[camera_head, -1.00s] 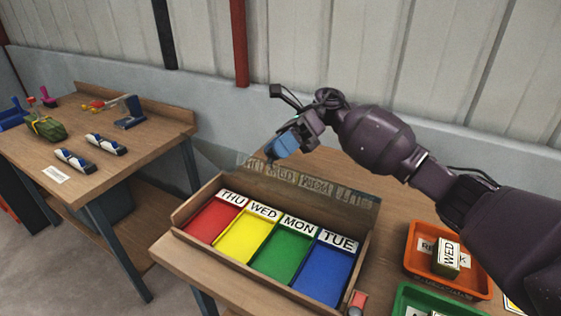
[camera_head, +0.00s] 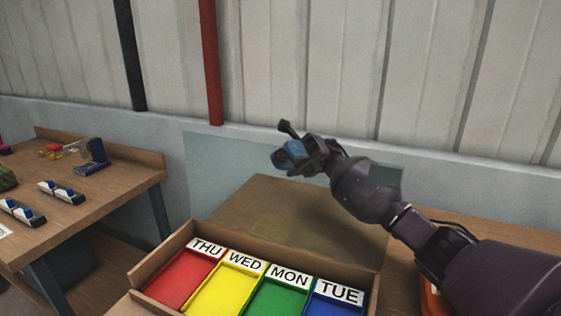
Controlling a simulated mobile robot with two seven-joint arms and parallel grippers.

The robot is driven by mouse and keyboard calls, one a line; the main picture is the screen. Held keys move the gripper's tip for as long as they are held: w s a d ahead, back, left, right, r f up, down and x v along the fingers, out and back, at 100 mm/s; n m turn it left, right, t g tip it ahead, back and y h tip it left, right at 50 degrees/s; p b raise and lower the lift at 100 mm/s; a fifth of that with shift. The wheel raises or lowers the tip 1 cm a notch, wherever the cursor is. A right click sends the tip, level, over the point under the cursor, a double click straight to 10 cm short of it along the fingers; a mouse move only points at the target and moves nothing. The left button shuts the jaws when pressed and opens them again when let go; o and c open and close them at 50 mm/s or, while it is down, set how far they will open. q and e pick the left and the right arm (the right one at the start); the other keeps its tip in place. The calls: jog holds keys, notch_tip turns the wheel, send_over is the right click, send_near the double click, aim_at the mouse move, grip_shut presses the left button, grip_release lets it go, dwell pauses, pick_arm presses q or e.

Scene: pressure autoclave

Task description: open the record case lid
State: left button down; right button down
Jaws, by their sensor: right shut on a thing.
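The record case (camera_head: 158,257) is a wooden box with red, yellow, green and blue compartments labelled THU, WED, MON and TUE. Its clear, tinted lid (camera_head: 225,165) stands raised behind the compartments, and the wall and table show through it. The compartments are uncovered from above. My right gripper (camera_head: 288,156), with blue at its tip, is at the upper edge of the lid and shut on it. The exact contact is hidden by the fingers. My left gripper is not in view.
A second wooden table (camera_head: 110,190) at the left holds several blue-and-white items and a blue tool (camera_head: 92,155). An orange tray (camera_head: 432,303) is mostly hidden under my right arm. A wall stands close behind the case.

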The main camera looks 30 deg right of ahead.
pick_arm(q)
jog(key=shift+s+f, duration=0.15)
pick_arm(e)
jog(key=shift+w+d, duration=0.1)
jog(key=c, duration=0.8)
grip_release()
pick_arm(q)
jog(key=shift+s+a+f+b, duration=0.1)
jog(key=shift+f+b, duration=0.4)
jog(key=shift+b, duration=0.05)
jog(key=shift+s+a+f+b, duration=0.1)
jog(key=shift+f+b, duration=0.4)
jog(key=shift+b, duration=0.05)
pick_arm(e)
jog(key=v, duration=0.7)
jog(key=shift+d+f, duration=0.15)
jog(key=shift+d, duration=0.1)
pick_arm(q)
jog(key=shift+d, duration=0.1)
